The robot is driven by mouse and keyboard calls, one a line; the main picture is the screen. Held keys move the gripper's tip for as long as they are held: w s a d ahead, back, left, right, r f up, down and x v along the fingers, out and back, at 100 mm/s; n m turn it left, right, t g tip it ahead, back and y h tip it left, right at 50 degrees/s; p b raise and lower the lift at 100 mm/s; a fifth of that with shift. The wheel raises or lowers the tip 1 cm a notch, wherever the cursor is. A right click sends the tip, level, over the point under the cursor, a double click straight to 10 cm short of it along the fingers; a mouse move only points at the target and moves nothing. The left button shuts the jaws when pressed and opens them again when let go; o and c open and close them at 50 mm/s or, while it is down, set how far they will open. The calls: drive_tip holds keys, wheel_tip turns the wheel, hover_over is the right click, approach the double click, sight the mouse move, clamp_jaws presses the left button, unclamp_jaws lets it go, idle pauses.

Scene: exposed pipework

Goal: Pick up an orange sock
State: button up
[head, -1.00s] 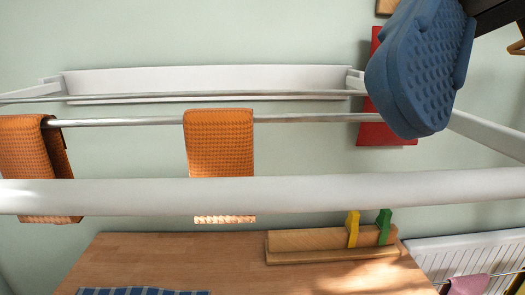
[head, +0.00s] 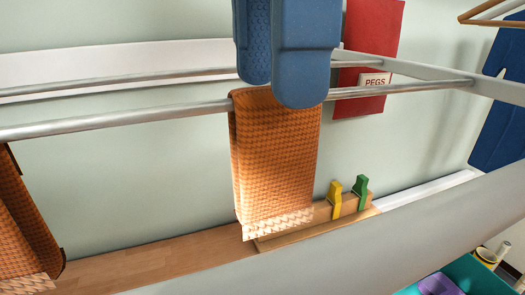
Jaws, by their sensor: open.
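An orange waffle-textured cloth (head: 275,165) with a pale patterned hem hangs folded over the front metal rail in the middle of the head view. A second orange cloth (head: 22,235) hangs at the left, cut off by the picture edge. Neither shows a clear sock shape. My gripper (head: 272,85) comes down from the top with two blue ribbed fingers, open. The right finger overlaps the top of the middle cloth in the picture and hides part of its fold. I cannot tell whether the fingers touch the cloth or the rail.
A second rail (head: 130,82) runs behind the front rail (head: 130,121). A pale bar (head: 400,225) crosses in front. A wooden block with yellow (head: 335,198) and green (head: 360,190) pegs stands below. A red PEGS board (head: 372,45) is behind; a teal bin (head: 480,272) is lower right.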

sight(275, 127)
drive_tip(key=shift+f+p, duration=0.6)
drive_tip(key=shift+f, duration=2)
drive_tip(key=c, duration=1)
